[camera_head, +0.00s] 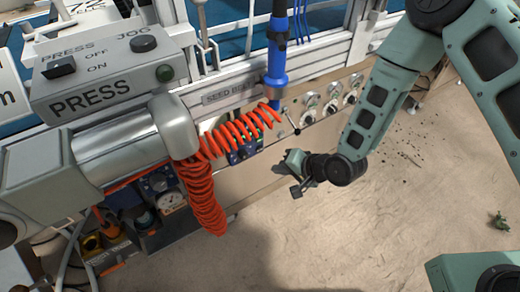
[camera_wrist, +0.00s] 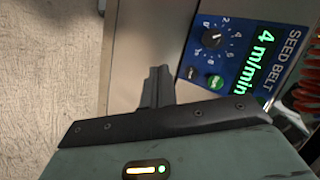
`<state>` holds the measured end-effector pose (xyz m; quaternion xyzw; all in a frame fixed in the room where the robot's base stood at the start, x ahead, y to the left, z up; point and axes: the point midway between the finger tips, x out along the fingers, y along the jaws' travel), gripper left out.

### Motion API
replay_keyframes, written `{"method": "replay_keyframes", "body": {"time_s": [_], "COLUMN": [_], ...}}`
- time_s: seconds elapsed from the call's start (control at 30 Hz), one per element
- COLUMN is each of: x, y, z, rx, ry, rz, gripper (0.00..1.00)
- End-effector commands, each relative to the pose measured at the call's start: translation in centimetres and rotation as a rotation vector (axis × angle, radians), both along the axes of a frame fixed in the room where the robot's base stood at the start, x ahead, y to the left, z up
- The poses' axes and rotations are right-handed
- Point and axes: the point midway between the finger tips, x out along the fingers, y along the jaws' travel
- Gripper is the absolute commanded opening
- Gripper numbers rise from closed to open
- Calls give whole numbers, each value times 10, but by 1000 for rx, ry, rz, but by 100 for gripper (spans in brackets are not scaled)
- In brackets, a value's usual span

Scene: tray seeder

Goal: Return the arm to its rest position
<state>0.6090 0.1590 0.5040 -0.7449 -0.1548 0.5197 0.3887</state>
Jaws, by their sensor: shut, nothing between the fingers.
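My arm (camera_head: 381,105) reaches down from the top right in the head view, with its elbow bent. My gripper (camera_wrist: 157,75) shows in the wrist view with its two dark fingers together and nothing between them. It also shows small in the head view (camera_head: 284,167), in front of the machine's beige front panel and to the right of the coiled orange hose. In the wrist view the fingers point toward the beige panel, just left of the blue seed belt control panel (camera_wrist: 235,60). I cannot tell the exact gap to the panel.
The grey PRESS box (camera_head: 110,80) and a metal cylinder stand at the left. The orange coiled hose (camera_head: 203,190) hangs near my gripper. A blue tool (camera_head: 277,60) hangs above. The floor (camera_head: 350,240) below is mostly open, with scattered dirt.

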Motion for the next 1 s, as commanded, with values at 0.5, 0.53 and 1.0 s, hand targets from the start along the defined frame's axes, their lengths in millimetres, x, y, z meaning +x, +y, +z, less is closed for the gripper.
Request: {"method": "replay_keyframes", "body": {"time_s": [0.5,0.53,1.0], "x": [0,1,-34], "y": [0,0,-13], "z": [0,2,116], "rx": [0,-4,-433], "ry": [0,-2,-72], "rz": [0,3,362], "gripper": [0,0,0]}}
